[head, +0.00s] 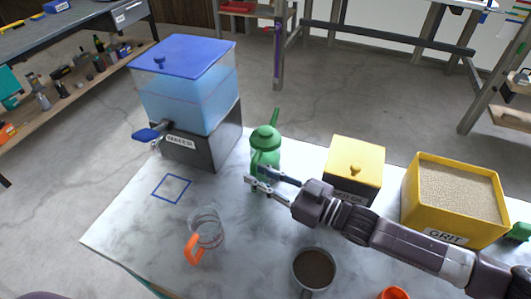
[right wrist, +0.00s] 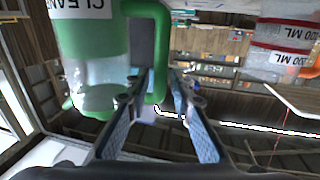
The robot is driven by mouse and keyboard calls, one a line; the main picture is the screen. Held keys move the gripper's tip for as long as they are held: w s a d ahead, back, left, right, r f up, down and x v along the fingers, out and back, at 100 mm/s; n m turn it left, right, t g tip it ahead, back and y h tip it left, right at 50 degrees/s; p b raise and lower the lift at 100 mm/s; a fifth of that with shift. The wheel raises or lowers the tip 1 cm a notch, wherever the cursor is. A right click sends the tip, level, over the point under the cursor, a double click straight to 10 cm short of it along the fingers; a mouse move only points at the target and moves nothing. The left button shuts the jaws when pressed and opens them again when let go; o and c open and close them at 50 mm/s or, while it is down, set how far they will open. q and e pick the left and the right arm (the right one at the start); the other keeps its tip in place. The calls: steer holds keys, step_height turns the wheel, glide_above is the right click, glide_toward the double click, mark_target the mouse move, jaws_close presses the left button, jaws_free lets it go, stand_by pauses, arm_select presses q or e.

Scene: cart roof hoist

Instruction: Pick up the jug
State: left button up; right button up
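The clear jug (head: 207,228) with an orange handle stands upright on the table, left of and nearer than my right gripper. It looks empty. In the right wrist view the jug (right wrist: 285,45) shows upside down at upper right, with "100 ML" marks. My right gripper (head: 252,174) is at the green-topped cleaner bottle (head: 265,145), away from the jug. In the right wrist view its fingers are apart, with the bottle's green handle (right wrist: 160,60) between or just beyond them; contact cannot be told. My left gripper is out of view.
A yellow box (head: 355,165), a grit bin (head: 450,215) and a dark-filled cup (head: 314,268) stand to the right.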

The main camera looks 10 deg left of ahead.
steer(key=shift+x, duration=0.95)
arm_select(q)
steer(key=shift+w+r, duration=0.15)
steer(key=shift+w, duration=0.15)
arm_select(e)
jaws_close()
steer(key=shift+r, duration=0.15)
